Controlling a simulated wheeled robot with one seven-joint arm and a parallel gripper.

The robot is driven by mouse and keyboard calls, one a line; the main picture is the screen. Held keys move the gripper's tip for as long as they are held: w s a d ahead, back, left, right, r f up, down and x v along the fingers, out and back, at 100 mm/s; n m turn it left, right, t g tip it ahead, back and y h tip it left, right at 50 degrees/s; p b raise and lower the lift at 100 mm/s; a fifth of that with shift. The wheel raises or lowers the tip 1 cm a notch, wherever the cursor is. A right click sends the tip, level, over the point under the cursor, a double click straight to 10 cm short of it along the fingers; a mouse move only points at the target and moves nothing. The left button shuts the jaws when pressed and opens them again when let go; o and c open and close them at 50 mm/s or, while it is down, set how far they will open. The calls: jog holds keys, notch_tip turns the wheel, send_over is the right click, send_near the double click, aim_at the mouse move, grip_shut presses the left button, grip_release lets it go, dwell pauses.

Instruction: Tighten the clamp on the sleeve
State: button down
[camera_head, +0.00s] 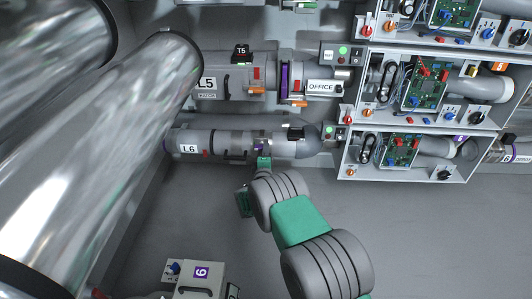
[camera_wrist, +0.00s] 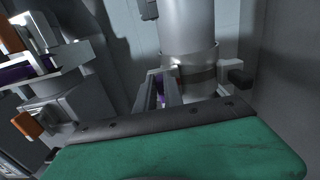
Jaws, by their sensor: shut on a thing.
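The L6 tube (camera_head: 220,141) runs across the back wall in the head view. Dark bands around it mark what looks like the sleeve with its clamp (camera_head: 240,143). My gripper (camera_head: 263,153) reaches the tube from below, just right of those bands. In the wrist view my gripper (camera_wrist: 160,88) has its two grey fingers close together on a small purple piece (camera_wrist: 160,91), which looks like the clamp's lever. The fingers hide most of it. Beyond the fingers stands the grey tube with a collar (camera_wrist: 197,70). How tight the clamp is cannot be told.
The L5 tube (camera_head: 230,84) with a purple ring (camera_head: 284,79) lies above L6. Open boxes with circuit boards (camera_head: 402,149) stand to the right. Large shiny pipes (camera_head: 105,150) fill the left. A box marked 6 (camera_head: 201,278) is below.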

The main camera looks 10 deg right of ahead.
dwell(0.4)
jog(key=c, duration=1.5)
grip_release()
jog(key=shift+o, duration=0.2)
jog(key=p+v, duration=0.2)
jog(key=v, duration=0.5)
jog(key=shift+s, duration=0.4)
